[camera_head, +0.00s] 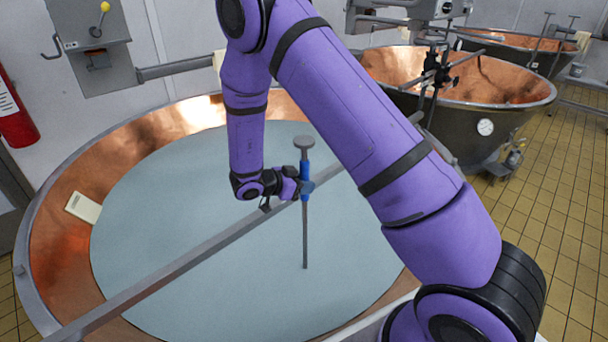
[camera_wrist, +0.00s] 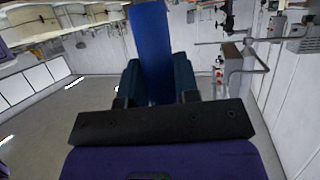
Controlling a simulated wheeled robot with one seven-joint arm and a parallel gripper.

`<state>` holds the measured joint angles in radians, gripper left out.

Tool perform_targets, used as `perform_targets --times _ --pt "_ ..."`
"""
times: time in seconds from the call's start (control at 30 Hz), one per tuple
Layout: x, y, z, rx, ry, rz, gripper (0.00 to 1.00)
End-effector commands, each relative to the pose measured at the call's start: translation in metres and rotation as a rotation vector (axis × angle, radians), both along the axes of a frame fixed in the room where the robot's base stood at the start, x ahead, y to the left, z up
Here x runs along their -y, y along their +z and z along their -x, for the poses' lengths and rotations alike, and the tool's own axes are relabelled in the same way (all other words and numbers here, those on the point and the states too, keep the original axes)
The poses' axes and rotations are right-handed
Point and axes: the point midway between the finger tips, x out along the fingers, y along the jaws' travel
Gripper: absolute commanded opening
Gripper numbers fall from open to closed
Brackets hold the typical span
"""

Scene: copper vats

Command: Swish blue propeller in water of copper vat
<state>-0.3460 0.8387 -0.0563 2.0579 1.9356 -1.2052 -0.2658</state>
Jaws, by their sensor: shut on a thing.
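The blue propeller (camera_head: 305,168) is a thin upright tool with a blue grip, a grey disc at its top and a long grey rod below. My gripper (camera_head: 303,186) is shut on its blue grip. In the wrist view the blue grip (camera_wrist: 150,40) stands between the two dark fingers of my gripper (camera_wrist: 158,85). The large copper vat (camera_head: 70,240) is filled with pale grey-blue water (camera_head: 190,230). The rod points down over the middle of the water; I cannot tell whether its lower end is under the surface.
A grey bar (camera_head: 190,260) crosses the vat diagonally, close to the rod. A cream box (camera_head: 83,207) sits on the vat's left inner wall. A second copper vat (camera_head: 520,85) stands at the right back, and a red extinguisher (camera_head: 15,110) hangs at the left.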

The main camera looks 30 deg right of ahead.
Motion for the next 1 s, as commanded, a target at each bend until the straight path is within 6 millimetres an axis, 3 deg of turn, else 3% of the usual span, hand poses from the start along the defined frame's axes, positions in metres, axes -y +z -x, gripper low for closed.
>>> perform_targets --times 0.57,1.0 --pt "0.003 -0.007 0.000 0.001 0.000 0.001 0.00" --pt "0.048 -0.007 0.000 0.001 0.000 0.001 0.00"
